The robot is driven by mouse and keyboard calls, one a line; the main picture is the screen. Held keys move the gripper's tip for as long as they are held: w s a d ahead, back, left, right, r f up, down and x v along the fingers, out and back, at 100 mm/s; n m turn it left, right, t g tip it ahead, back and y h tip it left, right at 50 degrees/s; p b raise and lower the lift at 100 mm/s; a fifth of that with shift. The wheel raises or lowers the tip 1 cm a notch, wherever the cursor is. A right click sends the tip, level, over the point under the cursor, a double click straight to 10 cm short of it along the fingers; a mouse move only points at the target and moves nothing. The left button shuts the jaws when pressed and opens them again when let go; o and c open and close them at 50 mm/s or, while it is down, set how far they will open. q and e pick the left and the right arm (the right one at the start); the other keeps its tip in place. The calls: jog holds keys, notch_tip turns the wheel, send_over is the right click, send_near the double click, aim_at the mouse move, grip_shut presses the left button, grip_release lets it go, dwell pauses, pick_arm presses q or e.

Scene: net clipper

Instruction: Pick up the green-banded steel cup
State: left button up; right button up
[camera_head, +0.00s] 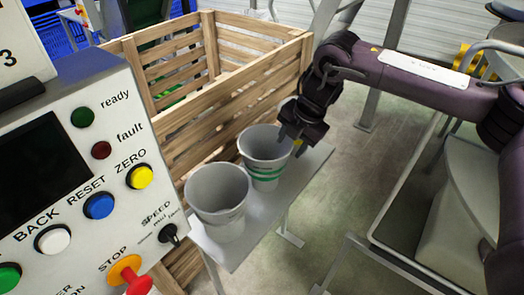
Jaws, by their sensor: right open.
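The green-banded steel cup (265,170) stands upright on a narrow grey bench, with green bands around its side. A second steel cup (219,208) stands nearer, to the left; no green band shows on it. My right gripper (292,145) comes down from the upper right and is open at the right rim of the green-banded cup. Its fingertips overlap the rim in the picture; I cannot tell whether they touch the cup or whether one is inside it. My left gripper is not in view.
A wooden slatted crate (207,48) stands behind and left of the bench (310,164). A control panel (75,170) with several buttons fills the left front. A metal frame (400,185) stands to the right. Bare floor (345,185) lies between bench and frame.

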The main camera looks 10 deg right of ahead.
aim_at(287, 154)
jog(key=shift+s+a+f, duration=0.1)
jog(key=shift+a+f, duration=0.05)
jog(key=shift+f, duration=0.7)
jog(key=p+x, duration=0.2)
jog(key=x, duration=0.2)
jog(key=shift+f, duration=0.8)
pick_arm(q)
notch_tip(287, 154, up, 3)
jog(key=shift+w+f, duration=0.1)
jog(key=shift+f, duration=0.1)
pick_arm(e)
jog(key=c, duration=1)
jog(key=shift+a+r, duration=0.1)
grip_shut()
